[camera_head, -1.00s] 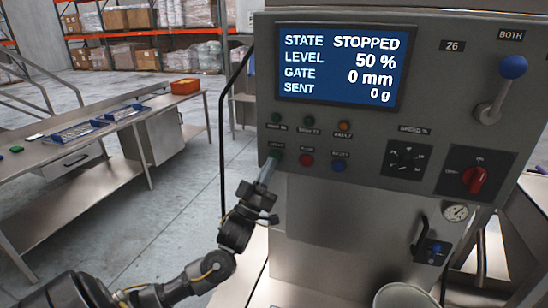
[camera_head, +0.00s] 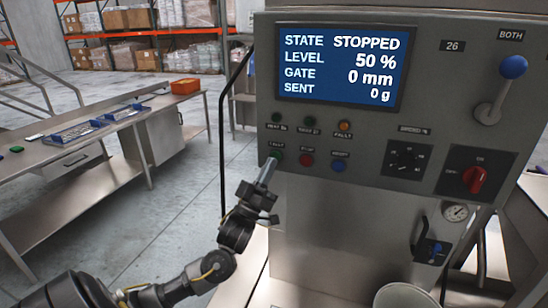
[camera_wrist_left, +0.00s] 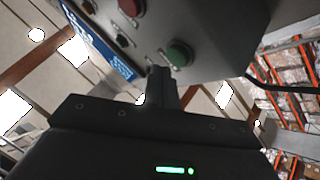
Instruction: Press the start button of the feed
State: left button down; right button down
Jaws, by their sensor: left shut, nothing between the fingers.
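The green start button (camera_head: 277,155) sits at the left end of the lower button row on the grey control panel (camera_head: 375,120). My left gripper (camera_head: 269,167) is shut and empty, its fingertips at the lower edge of the button in the head view. In the left wrist view the green button (camera_wrist_left: 180,53) shows clear of the shut fingers (camera_wrist_left: 160,76), which point at the panel just beside it. I cannot tell whether the tips touch the panel. The screen (camera_head: 340,66) reads STOPPED, level 50 %, gate 0 mm, sent 0 g. My right gripper is not in view.
A red button (camera_head: 306,160) and a blue button (camera_head: 338,166) sit to the right of the green one. Further right are a black dial (camera_head: 405,158), a red switch (camera_head: 474,179) and a blue-knobbed lever (camera_head: 513,67). A steel table (camera_head: 75,150) stands at left.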

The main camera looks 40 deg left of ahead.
pick_arm(q)
jog(key=shift+w, duration=0.1)
jog(key=shift+w+a, duration=0.15)
jog(key=shift+w, duration=0.25)
jog(key=shift+w+a, duration=0.15)
jog(key=shift+w, duration=0.2)
dwell(0.9)
jog(key=shift+s, duration=0.1)
jog(key=shift+s+d, duration=0.3)
jog(key=shift+s, duration=0.4)
jog(key=shift+s+d+p, duration=0.25)
jog(key=shift+s, duration=0.55)
jog(key=shift+s+d+p, duration=0.3)
jog(key=shift+s, duration=0.45)
jog(key=shift+s+d+p, duration=0.25)
jog(key=shift+s, duration=0.55)
